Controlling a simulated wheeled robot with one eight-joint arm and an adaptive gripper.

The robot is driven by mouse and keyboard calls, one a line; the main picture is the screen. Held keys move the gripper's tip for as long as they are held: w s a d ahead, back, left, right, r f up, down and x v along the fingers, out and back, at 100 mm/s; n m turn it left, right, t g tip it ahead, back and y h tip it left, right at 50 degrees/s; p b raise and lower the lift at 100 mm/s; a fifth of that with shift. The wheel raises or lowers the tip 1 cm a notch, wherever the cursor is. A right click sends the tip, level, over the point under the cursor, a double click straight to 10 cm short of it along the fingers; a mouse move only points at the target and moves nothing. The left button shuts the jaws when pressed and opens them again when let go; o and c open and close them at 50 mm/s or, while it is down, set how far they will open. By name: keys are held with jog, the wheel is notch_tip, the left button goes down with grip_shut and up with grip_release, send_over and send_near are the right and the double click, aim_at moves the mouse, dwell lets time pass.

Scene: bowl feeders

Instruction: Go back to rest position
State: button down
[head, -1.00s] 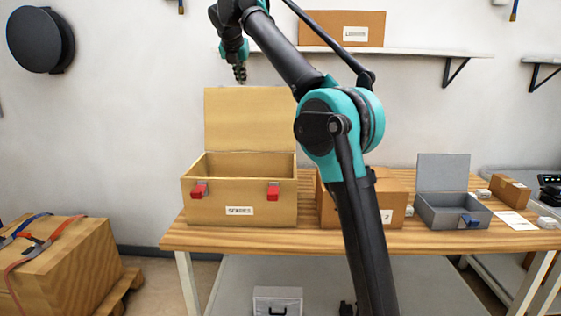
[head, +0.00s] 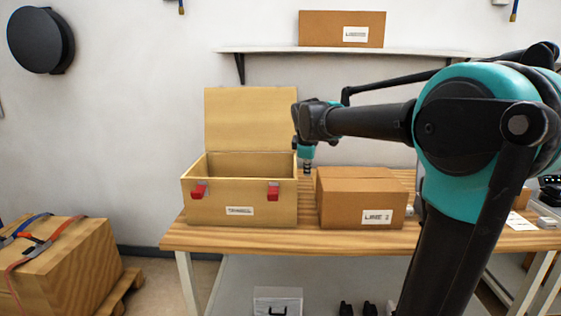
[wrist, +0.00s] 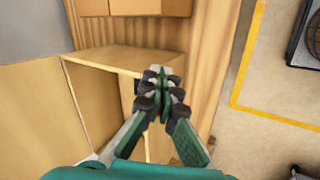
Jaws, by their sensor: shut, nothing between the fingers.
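My gripper (head: 307,168) hangs pointing down in the head view, between the open wooden box and the cardboard box, its tips near the right end of the wooden box. In the wrist view my gripper (wrist: 162,88) has its fingers together with nothing between them. The wooden box (head: 215,208) has its lid raised, red latches on its front and a label. My arm reaches across from the right and hides the right part of the bench.
The closed cardboard box (head: 345,208) stands on the wooden workbench (head: 260,239) right of the wooden box. A shelf (head: 290,50) above carries another carton (head: 318,28). A strapped crate (head: 65,265) is on the floor at left.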

jog(key=s+d+f+m, duration=0.3)
jog(key=s+f+m, duration=0.2)
jog(key=s+f, duration=0.4)
jog(key=s+d+f+m+g, duration=0.1)
jog(key=s+d+f+m, duration=0.2)
jog(key=s+f+m, duration=0.2)
jog(key=s+d+f+m+y, duration=0.1)
jog(key=s+d+f+m, duration=0.2)
jog(key=s+f, duration=0.9)
jog(key=s+m, duration=0.2)
jog(key=s, duration=0.1)
jog(key=shift+s+d+f+g, duration=0.35)
jog(key=shift+d+g, duration=0.05)
